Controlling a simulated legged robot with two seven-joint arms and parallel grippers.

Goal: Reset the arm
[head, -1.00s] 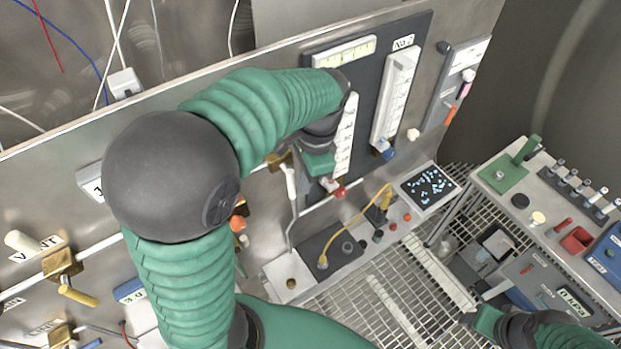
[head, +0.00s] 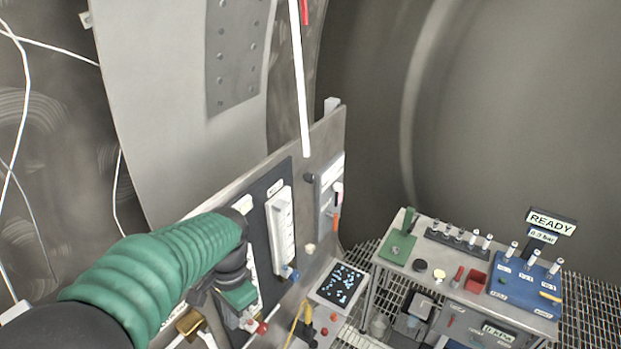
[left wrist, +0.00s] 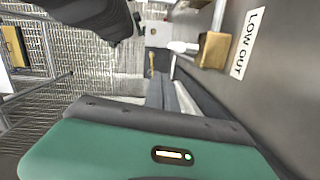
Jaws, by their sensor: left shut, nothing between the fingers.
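My left arm, in ribbed green sleeves with a dark round joint, reaches in from the lower left of the head view. Its gripper (head: 240,298) hangs in front of the dark gauge panel (head: 270,209), near a red knob (head: 262,328). In the left wrist view its grey fingers (left wrist: 166,93) are shut and empty, beyond the green gripper body. They point towards a white box with a yellow part. I cannot tell whether they touch the panel. My right gripper is not in view.
A brass-coloured block (left wrist: 214,50) sits by a LOW OUT label (left wrist: 247,43) in the left wrist view. A bench (head: 455,272) with a green plate, a red bin and a READY sign (head: 551,222) stands right, over grating. Thin wires hang at left.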

